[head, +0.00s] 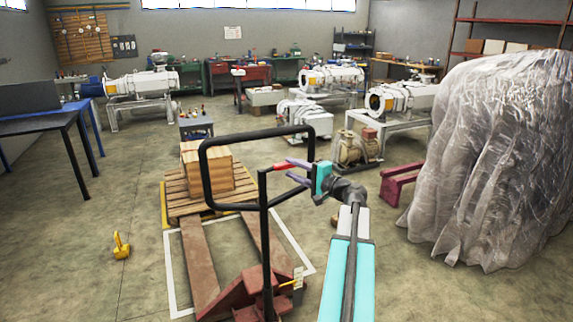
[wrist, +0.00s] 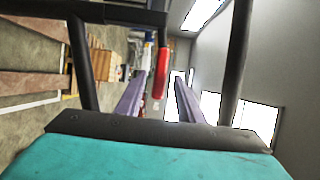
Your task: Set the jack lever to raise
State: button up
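The pallet jack's red body (head: 245,292) stands in the front middle of the head view, with its black loop handle (head: 205,175) upright above it. A small red lever (head: 280,167) sits inside the loop at the top of the central post. It also shows in the wrist view (wrist: 161,72). My gripper (head: 291,170), with purple fingers, reaches in from the right at the lever's height. In the wrist view my gripper (wrist: 158,82) is open, and the lever appears between the fingertips. I cannot tell whether they touch it.
The loop's black bars surround my fingers closely. A wooden pallet (head: 185,210) with boxes (head: 205,170) stands beyond the forks (head: 197,255). A plastic-covered bulk (head: 495,160) stands at right. A yellow object (head: 121,246) lies on the open floor at left.

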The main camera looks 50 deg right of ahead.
aim_at(289, 167)
jog(key=shift+w+p, duration=0.35)
jog(key=shift+w, duration=1.55)
grip_shut()
